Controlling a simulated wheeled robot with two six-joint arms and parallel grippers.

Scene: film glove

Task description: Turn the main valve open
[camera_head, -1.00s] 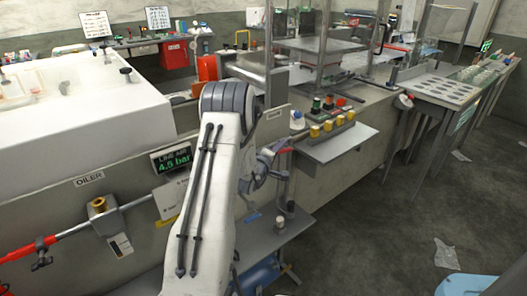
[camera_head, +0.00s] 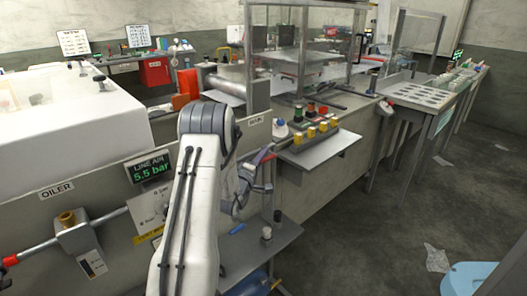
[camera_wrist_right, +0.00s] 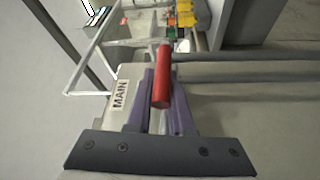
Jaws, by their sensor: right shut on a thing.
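The main valve's red handle (camera_wrist_right: 163,65) shows in the right wrist view beside a plate lettered MAIN (camera_wrist_right: 120,94). My right gripper (camera_wrist_right: 160,92) has its purple fingers on either side of the handle and is shut on it. In the head view my right gripper (camera_head: 264,158) is at the machine's front, below the small shelf's left end, and the handle is mostly hidden there. The LINE AIR display (camera_head: 150,166) reads 5.5 bar. My left gripper is not in view.
A shelf (camera_head: 318,148) with yellow-topped parts juts out right of my gripper. A low grey table (camera_head: 258,255) with small items stands below. The OILER unit (camera_head: 78,238) and its pipe are at left. Open floor lies to the right, with a blue object (camera_head: 468,278).

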